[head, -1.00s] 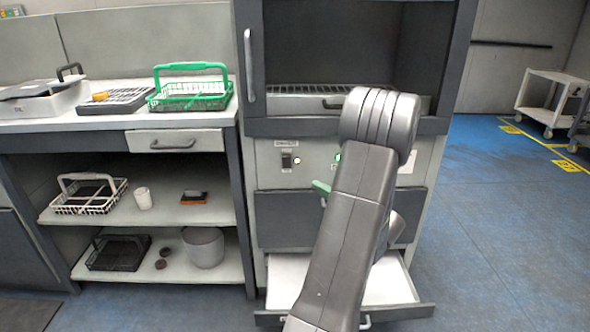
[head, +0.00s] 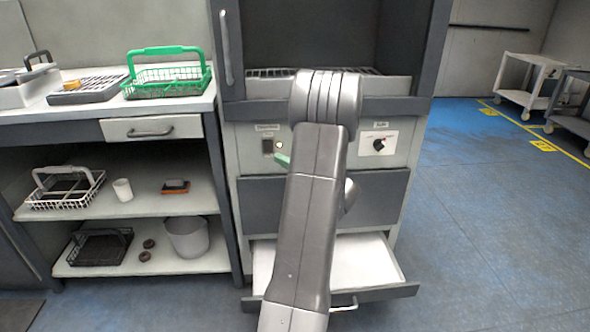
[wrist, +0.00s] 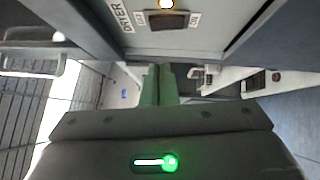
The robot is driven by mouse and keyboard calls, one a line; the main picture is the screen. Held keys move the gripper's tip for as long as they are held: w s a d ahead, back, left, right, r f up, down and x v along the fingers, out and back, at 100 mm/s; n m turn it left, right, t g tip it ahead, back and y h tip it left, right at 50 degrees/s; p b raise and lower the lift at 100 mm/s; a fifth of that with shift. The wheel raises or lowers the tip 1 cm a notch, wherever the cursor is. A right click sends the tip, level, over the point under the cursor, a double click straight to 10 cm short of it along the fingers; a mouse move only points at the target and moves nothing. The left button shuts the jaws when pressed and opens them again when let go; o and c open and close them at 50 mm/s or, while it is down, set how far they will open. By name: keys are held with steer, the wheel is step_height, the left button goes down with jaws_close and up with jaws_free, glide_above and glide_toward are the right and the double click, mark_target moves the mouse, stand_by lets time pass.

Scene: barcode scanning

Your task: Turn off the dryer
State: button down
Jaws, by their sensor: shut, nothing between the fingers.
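The dryer (head: 330,187) is a tall grey cabinet in the middle of the head view. Its control panel has a dark rocker switch (head: 267,146) with a lit yellowish lamp (head: 279,145) beside it. In the wrist view the switch (wrist: 173,21) sits under the DRYER label between OFF and ON markings, near the top edge. My gripper (head: 283,160) shows as a green tip just below and right of the switch in the head view. In the wrist view its green fingers (wrist: 159,72) are together and empty, apart from the switch in the picture. My arm hides the panel's middle.
A knob (head: 379,144) is on the panel's right. An open drawer (head: 390,291) juts out at the bottom. A counter (head: 75,117) with a green basket (head: 168,76) stands at left, baskets on shelves below.

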mark_target(266, 144)
steer(key=shift+w+a+r+b, duration=0.15)
steer(key=shift+w+a, duration=0.1)
steer(key=shift+w, duration=0.7)
steer(key=shift+w+a+r+b, duration=0.1)
steer(key=shift+w+a, duration=0.2)
steer(key=shift+w, duration=0.6)
steer(key=shift+w+a+r+b, duration=0.15)
steer(key=shift+w+a, duration=0.1)
steer(key=shift+w, duration=0.7)
steer(key=shift+w+r+p, duration=0.15)
steer(key=shift+p, duration=0.2)
steer(key=shift+a, duration=0.1)
